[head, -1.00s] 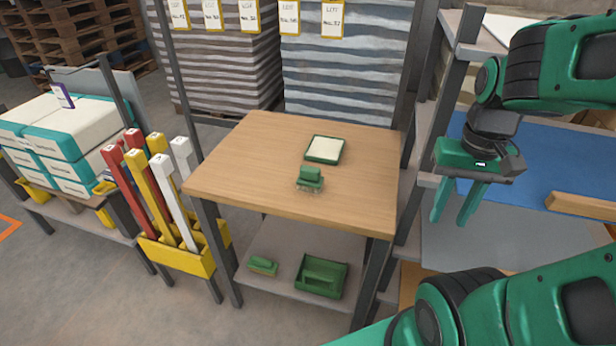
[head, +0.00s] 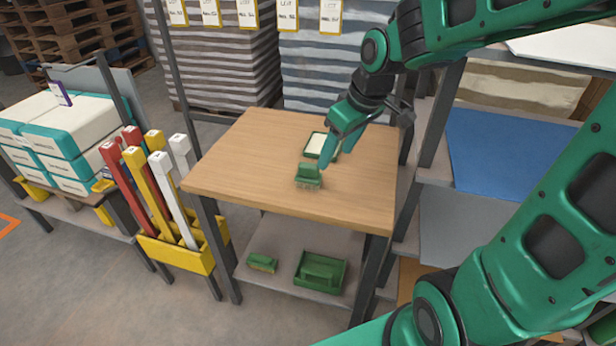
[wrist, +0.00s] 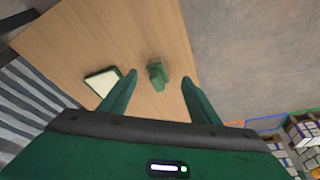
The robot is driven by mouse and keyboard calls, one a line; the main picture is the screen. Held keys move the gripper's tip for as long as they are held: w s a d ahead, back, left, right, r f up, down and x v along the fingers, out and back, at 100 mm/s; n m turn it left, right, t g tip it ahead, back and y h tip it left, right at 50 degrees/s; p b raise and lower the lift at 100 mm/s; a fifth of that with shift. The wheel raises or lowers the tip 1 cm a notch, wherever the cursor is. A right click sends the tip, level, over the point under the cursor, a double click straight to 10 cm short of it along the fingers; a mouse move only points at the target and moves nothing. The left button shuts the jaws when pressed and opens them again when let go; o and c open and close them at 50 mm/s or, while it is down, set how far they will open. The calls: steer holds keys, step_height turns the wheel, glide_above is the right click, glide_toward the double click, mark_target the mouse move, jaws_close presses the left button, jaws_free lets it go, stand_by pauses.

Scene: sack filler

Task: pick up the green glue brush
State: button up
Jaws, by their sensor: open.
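In the wrist view the brush (wrist: 157,75) lies ahead of and between my two open fingers, touching neither. My gripper (head: 325,162) is open and empty above the table, just behind and to the right of the brush; its fingers also show in the wrist view (wrist: 160,95). A green tray with a cream-coloured inside (head: 315,145) lies behind the brush, partly hidden by my gripper. It shows to the left in the wrist view (wrist: 102,82).
The wooden table (head: 240,165) is otherwise clear. On its lower shelf are a green brush-like block (head: 262,263) and a green box (head: 320,272). A yellow rack (head: 180,255) with red, yellow and white posts stands left. Shelving with a blue surface (head: 500,150) stands right.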

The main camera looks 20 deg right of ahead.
mark_target(312, 165)
steer(key=w+f+n, duration=0.2)
steer(key=w+a+f+n+y, duration=0.1)
steer(key=w+f+n, duration=0.1)
steer(key=w, duration=0.1)
steer(key=w+a+f+n+g+y, duration=0.1)
steer(key=w+f+n, duration=0.1)
steer(key=shift+w, duration=0.4)
steer(key=shift+s+x, duration=0.2)
steer(key=shift+x, duration=1.25)
steer(key=shift+s+x, duration=0.15)
steer(key=shift+x, duration=1.35)
steer(key=c, duration=1.2)
